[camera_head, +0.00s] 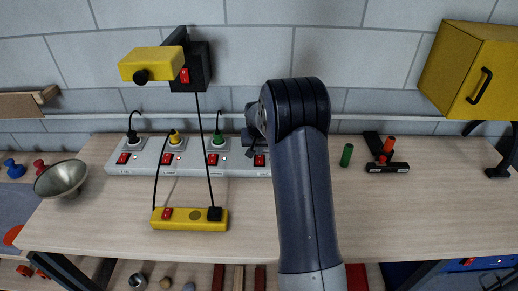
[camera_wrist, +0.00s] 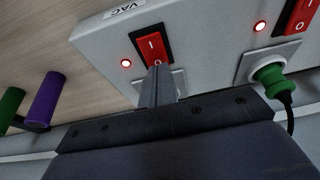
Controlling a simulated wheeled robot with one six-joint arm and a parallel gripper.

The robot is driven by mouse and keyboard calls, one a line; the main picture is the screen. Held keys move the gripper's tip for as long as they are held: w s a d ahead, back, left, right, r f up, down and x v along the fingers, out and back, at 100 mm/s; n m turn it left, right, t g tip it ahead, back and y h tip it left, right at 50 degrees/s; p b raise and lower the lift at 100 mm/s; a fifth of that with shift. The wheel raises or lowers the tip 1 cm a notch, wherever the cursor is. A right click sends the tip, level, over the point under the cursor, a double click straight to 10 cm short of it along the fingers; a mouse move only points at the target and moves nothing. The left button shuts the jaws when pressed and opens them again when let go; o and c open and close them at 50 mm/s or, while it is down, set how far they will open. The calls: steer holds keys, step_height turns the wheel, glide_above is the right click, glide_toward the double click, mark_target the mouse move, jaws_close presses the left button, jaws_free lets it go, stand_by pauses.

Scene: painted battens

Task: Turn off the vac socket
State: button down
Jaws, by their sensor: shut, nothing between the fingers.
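The VAC switch (camera_wrist: 153,46) is a red rocker marked I and O on a pale power strip (camera_wrist: 95,40), beside a VAC label (camera_wrist: 122,10). The small lamp (camera_wrist: 125,63) next to it glows red. My gripper (camera_wrist: 161,70) is shut and empty, its fingertips over the O end of the rocker. I cannot tell whether they touch it. The fingers hide most of the VAC socket behind. In the head view, the VAC switch (camera_head: 259,160) is at the visible right end of the strip, with my gripper just above it and partly hidden by my arm.
A neighbouring red switch (camera_wrist: 299,16) has a lit lamp and a green plug (camera_wrist: 271,77) with a black cable. A yellow strip (camera_head: 190,225) lies in front. The bench's right front is clear.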

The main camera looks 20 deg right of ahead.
steer(key=shift+f, duration=0.45)
steer(key=shift+f, duration=0.15)
steer(key=shift+w+f+b, duration=0.1)
steer(key=shift+f+b, duration=0.05)
steer(key=shift+b, duration=0.25)
steer(key=shift+s+a+b, duration=0.25)
steer(key=shift+s+b, duration=0.1)
steer(key=shift+s, duration=0.45)
